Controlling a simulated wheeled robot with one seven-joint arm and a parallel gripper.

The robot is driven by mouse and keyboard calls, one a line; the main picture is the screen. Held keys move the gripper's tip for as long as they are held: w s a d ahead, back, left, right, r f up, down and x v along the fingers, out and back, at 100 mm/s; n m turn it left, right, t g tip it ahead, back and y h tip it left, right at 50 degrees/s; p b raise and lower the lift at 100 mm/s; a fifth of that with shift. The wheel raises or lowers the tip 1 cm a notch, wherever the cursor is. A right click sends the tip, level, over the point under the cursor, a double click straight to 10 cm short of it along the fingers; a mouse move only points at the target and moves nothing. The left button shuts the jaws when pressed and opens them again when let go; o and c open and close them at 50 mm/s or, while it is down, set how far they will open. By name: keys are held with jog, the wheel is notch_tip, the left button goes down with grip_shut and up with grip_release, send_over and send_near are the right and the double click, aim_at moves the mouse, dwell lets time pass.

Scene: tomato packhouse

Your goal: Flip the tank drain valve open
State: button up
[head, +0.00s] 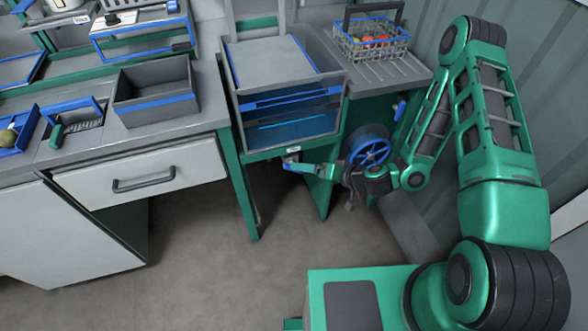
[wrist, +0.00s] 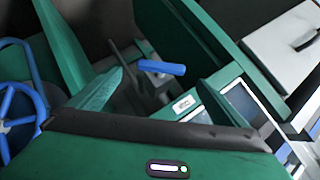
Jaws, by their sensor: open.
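The tank (head: 292,128) is a grey-rimmed bin with a clear front and blue water inside, on a green stand. The drain valve's blue lever (wrist: 162,67) shows in the wrist view, lying roughly crosswise on a dark stem. In the head view a small blue part (head: 291,159) shows below the tank's front edge, at my gripper's tip. My gripper (head: 297,165) is open and reaches left under the tank front. In the wrist view my gripper (wrist: 158,85) has its green fingers apart, with the lever showing ahead between them; I cannot tell whether they touch it.
A blue handwheel (head: 370,152) stands close beside my forearm, right of the tank. A blue handle (head: 399,110) is on the green cabinet. A wire basket (head: 372,45) with tomatoes stands above. A drawer counter (head: 140,176) is at left. The floor (head: 215,265) in front is clear.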

jog(key=x, duration=0.9)
jog(key=shift+a+f, duration=0.1)
jog(key=shift+a, duration=0.15)
